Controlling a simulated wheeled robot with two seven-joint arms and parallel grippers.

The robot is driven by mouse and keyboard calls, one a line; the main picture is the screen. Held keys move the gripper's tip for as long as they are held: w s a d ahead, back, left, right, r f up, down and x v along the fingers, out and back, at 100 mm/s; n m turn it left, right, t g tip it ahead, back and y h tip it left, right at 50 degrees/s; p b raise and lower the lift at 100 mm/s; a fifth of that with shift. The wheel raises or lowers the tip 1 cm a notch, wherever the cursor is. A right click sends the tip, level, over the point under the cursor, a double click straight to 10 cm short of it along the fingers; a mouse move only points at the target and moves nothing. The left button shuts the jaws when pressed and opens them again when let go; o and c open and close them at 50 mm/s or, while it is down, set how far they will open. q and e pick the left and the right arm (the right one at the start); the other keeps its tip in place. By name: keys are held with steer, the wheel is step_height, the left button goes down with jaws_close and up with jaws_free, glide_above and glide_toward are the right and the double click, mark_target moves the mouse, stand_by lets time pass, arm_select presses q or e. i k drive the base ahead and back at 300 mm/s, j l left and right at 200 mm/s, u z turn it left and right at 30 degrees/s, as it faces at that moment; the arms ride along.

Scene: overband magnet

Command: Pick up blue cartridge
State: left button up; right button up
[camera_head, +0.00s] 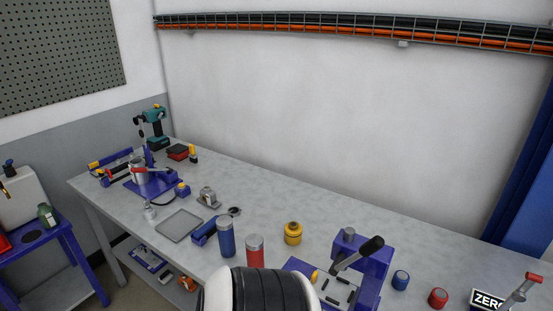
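A tall blue cylinder with a grey top (227,238), which looks like the blue cartridge, stands upright on the grey workbench (330,212). A similar red cylinder with a grey top (255,251) stands upright just to its right and nearer. A shorter blue cylinder (401,280) stands further right, beside a short red one (438,298). Neither of my grippers shows in the head view, so I cannot see whether they are open or shut.
A blue press with a black-handled lever (362,265) stands right of the cylinders. A yellow canister (293,233) stands behind them. A shallow grey tray (180,225) and a dark blue tool (205,232) lie to the left. The bench's back middle is clear.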

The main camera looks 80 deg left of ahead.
mark_target(224, 223)
steer(key=u, duration=2.95)
